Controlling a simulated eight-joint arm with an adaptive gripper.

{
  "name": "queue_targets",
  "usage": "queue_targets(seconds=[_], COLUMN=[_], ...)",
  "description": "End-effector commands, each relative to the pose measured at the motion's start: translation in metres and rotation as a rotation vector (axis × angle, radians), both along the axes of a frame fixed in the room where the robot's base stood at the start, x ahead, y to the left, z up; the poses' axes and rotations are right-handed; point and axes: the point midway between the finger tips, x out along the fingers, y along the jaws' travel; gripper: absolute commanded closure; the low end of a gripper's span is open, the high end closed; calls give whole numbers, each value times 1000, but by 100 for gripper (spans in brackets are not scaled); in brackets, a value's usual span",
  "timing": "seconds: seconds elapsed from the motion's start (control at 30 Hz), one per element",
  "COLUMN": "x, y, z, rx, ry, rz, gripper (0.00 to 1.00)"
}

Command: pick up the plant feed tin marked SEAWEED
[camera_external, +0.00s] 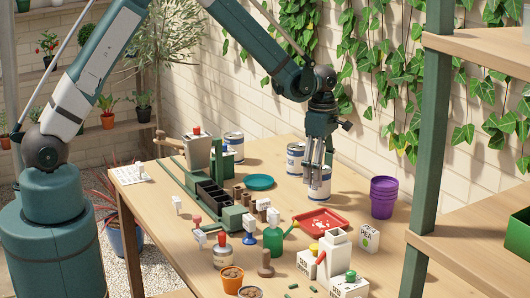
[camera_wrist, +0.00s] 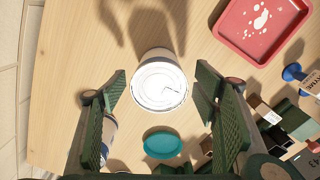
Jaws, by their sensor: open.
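A white tin with a blue band (camera_external: 320,188) stands upright on the table, directly below my gripper (camera_external: 315,172). In the wrist view its round pale lid (camera_wrist: 160,84) lies between the two fingers of my open gripper (camera_wrist: 161,86), with space on both sides. A second similar tin (camera_external: 295,158) stands just behind and to the left; its side shows partly behind the left finger in the wrist view (camera_wrist: 108,130). A third tin (camera_external: 234,142) stands farther left, at the back. The label words are too small or hidden to read, so I cannot tell which tin is SEAWEED.
A teal dish (camera_external: 259,182) lies left of the tin and a red tray (camera_external: 341,233) in front. Stacked purple pots (camera_external: 383,197) stand to the right. A green watering can (camera_external: 274,241), boxes and small tools crowd the front.

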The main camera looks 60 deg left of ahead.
Motion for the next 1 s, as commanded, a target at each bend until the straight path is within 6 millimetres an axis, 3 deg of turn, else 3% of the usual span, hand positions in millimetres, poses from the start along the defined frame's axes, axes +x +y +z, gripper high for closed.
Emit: queue_targets(seconds=[0.27, 0.7, 1.0], x=[0, 0, 0], y=[0, 1, 1], z=[-8, -49, -52], rx=[0, 0, 0], ry=[0, 0, 0], rz=[0, 0, 0], gripper=[40, 40, 40])
